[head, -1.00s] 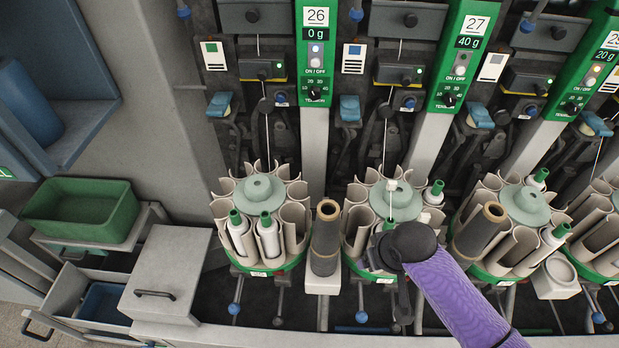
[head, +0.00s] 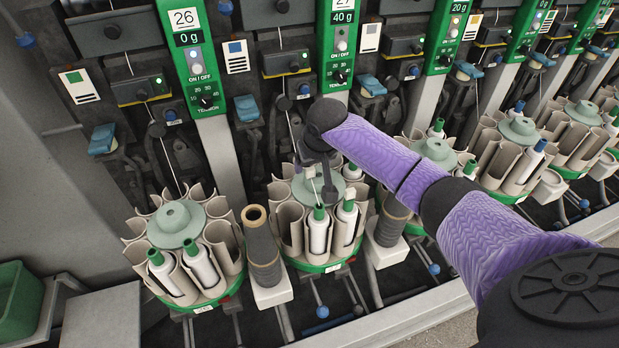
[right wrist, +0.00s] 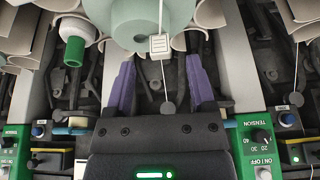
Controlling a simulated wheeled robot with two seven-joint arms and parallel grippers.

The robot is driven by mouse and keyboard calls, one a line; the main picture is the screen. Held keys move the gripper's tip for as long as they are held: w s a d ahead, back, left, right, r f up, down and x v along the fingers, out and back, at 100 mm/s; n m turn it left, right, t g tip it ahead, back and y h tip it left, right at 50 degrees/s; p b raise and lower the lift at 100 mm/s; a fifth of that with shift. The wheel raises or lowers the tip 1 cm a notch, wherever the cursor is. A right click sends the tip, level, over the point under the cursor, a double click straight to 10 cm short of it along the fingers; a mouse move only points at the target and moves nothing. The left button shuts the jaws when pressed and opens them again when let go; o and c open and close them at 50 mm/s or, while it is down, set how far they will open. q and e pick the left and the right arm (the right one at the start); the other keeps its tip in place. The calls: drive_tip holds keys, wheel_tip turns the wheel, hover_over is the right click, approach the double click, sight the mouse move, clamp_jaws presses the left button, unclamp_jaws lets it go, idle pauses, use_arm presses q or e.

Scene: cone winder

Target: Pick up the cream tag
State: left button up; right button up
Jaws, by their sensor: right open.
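The cream tag (right wrist: 159,45), a small pale square with dark lines, hangs on a white thread in the right wrist view, in front of a pale green round hub (right wrist: 135,20). My right gripper (right wrist: 160,62) is open and empty. Its two purple fingers stand to either side of the thread, and the tag shows between and just beyond their tips. In the head view my right gripper (head: 326,180) is over the middle bobbin carousel (head: 352,250), and I cannot make out the tag clearly there. My left gripper is not in view.
Cream pockets with green-tipped white bobbins surround the hub. A dark cone (head: 262,245) stands left of the middle carousel, and another carousel (head: 176,225) is farther left. Green tension panels (head: 190,55) rise behind. A green bin (head: 18,300) is at lower left.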

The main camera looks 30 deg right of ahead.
sight(311, 170)
drive_tip(key=x, duration=0.2)
drive_tip(key=shift+w+f+b, duration=0.1)
drive_tip(key=shift+f+b, duration=0.15)
drive_tip(key=shift+b, duration=0.05)
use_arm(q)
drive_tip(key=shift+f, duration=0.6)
use_arm(e)
drive_tip(key=shift+r, duration=0.15)
drive_tip(key=c, duration=0.9)
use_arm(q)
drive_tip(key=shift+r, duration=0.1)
use_arm(e)
drive_tip(key=shift+r, duration=0.1)
use_arm(q)
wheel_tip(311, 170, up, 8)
drive_tip(key=p, duration=0.8)
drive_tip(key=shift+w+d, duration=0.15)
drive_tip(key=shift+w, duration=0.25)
use_arm(e)
wheel_tip(311, 170, up, 13)
